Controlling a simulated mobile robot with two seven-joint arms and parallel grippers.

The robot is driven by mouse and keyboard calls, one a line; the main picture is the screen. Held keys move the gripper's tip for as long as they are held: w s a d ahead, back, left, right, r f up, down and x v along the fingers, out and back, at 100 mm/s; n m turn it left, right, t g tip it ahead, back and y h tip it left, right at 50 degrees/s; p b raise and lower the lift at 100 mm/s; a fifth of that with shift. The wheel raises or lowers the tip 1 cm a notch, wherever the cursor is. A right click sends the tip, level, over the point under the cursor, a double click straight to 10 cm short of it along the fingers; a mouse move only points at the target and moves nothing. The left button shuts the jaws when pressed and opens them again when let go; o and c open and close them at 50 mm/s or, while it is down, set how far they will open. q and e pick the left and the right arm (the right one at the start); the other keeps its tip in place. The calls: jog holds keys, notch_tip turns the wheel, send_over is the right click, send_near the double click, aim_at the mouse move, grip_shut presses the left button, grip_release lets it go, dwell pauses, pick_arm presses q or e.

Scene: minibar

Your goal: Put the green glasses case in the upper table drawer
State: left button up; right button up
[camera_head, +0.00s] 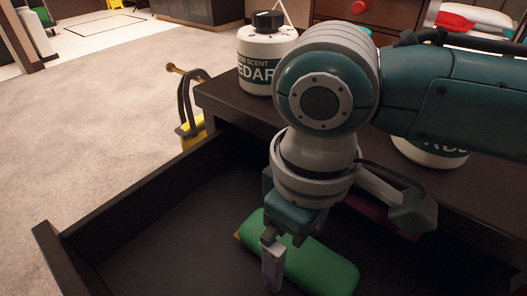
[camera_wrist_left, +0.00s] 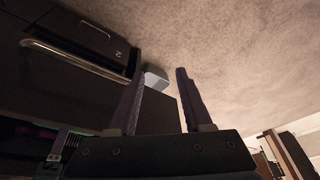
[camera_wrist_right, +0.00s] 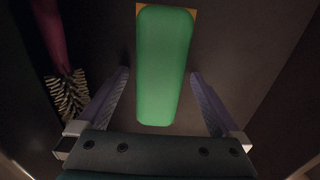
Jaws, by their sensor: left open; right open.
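The green glasses case (camera_head: 310,262) is inside the open dark drawer (camera_head: 125,200) under the table top; an orange-brown edge shows at one end. In the right wrist view the case (camera_wrist_right: 163,60) lies lengthwise between the spread fingers of my right gripper (camera_wrist_right: 160,75), with a gap on each side. The head view shows this gripper reaching down into the drawer, partly covering the case. Whether the case rests flat on the drawer floor is hard to tell. My left gripper (camera_wrist_left: 162,74) is open and empty in its wrist view, outside the head view.
A magenta-handled brush (camera_wrist_right: 70,92) lies in the drawer beside the case. A white jar (camera_head: 262,60) and another (camera_head: 430,152) stand on the table top (camera_head: 225,100). A metal bar handle (camera_wrist_left: 75,58) is near my left gripper. Open carpet (camera_head: 90,130) lies left.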

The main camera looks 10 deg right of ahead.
notch_tip(320, 180, up, 12)
jog(key=p, duration=0.5)
jog(key=s+a+f+y, duration=0.1)
jog(key=s+a+y, duration=0.2)
jog(key=s+a, duration=0.1)
jog(key=s+d+f+m+t+h, duration=0.2)
jog(key=s+d+m, duration=0.3)
jog(key=d, duration=0.8)
jog(key=s+t, duration=0.1)
jog(key=s, duration=0.2)
jog(key=shift+d+m+t+h, duration=0.2)
jog(key=shift+m+t+h, duration=0.1)
jog(key=shift+h, duration=0.1)
jog(key=shift+s+f, duration=0.1)
